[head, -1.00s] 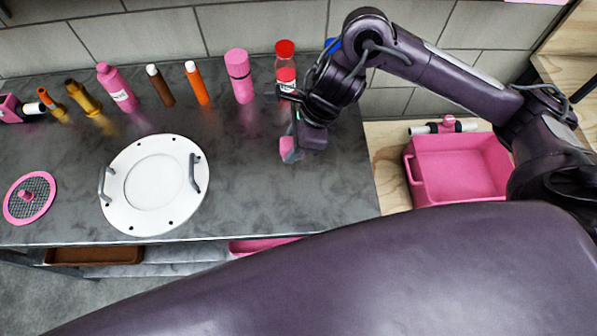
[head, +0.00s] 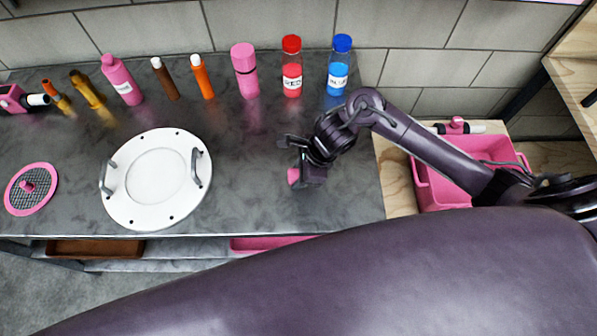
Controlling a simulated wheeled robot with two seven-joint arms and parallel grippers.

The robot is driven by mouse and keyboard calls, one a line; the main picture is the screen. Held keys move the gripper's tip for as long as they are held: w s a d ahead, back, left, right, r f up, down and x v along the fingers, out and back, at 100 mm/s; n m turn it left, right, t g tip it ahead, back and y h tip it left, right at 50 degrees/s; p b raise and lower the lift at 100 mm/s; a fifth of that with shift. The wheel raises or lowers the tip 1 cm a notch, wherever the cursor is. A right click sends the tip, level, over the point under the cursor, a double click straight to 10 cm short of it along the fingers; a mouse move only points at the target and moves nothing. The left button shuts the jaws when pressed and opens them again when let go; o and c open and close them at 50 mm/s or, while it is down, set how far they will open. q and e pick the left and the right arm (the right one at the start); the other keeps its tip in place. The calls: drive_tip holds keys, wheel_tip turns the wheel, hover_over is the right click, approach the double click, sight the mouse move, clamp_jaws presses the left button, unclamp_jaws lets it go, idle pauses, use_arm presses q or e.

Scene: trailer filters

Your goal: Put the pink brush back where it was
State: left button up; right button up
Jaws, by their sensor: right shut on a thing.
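My right gripper (head: 300,170) hangs over the right part of the dark grey counter (head: 250,150), in front of the red and blue bottles. It is shut on a small pink thing (head: 293,177), which I take to be the pink brush. Only a pink end shows at the jaws; the rest is hidden by the gripper. I cannot tell whether it touches the counter. My left gripper is not in view.
Along the wall stand several bottles, including a red-capped one (head: 291,68) and a blue-capped one (head: 340,65). A white round lid (head: 125,210) and a pink mesh disc (head: 12,205) lie left. A pink bin (head: 440,192) stands right. The counter between lid and gripper is clear.

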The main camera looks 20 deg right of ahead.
drive_tip(key=shift+f+b, duration=0.15)
drive_tip(key=shift+b, duration=0.15)
drive_tip(key=o, duration=1)
drive_tip(key=shift+c, duration=0.2)
drive_tip(key=shift+r+p, duration=0.3)
drive_tip(key=shift+p, duration=0.1)
drive_tip(key=v, duration=1.1)
drive_tip(key=shift+d+r, duration=0.25)
drive_tip(key=shift+r, duration=0.1)
